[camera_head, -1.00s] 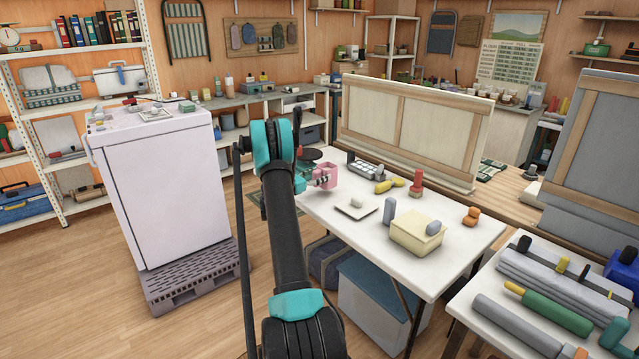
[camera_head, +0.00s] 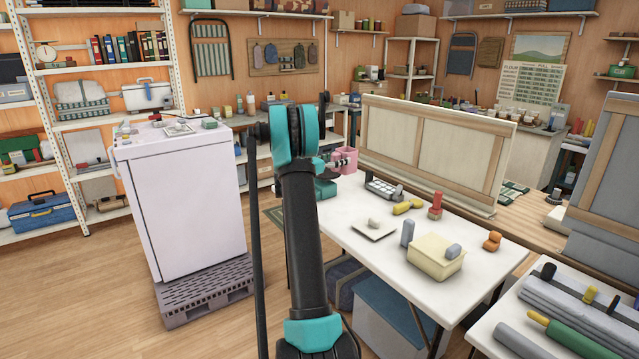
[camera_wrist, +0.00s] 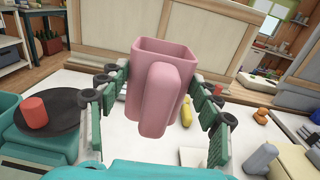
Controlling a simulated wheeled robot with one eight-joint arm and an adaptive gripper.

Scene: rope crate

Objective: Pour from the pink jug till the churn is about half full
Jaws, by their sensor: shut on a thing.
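The pink jug (camera_head: 345,160) is in my gripper (camera_head: 330,166) above the far left part of the white table. In the wrist view the jug (camera_wrist: 165,95) stands about upright, with its handle towards the camera. The green-padded fingers of my gripper (camera_wrist: 157,110) are shut on it from both sides. I cannot make out the churn in either view; my arm hides part of the table.
The white table (camera_head: 385,285) bears a flat tray (camera_head: 374,231), a cream box (camera_head: 436,262) and a yellow thing (camera_head: 408,206). A wooden panel (camera_head: 430,150) stands behind. In the wrist view a dark round plate (camera_wrist: 60,130) with a red cylinder (camera_wrist: 34,112) is at left.

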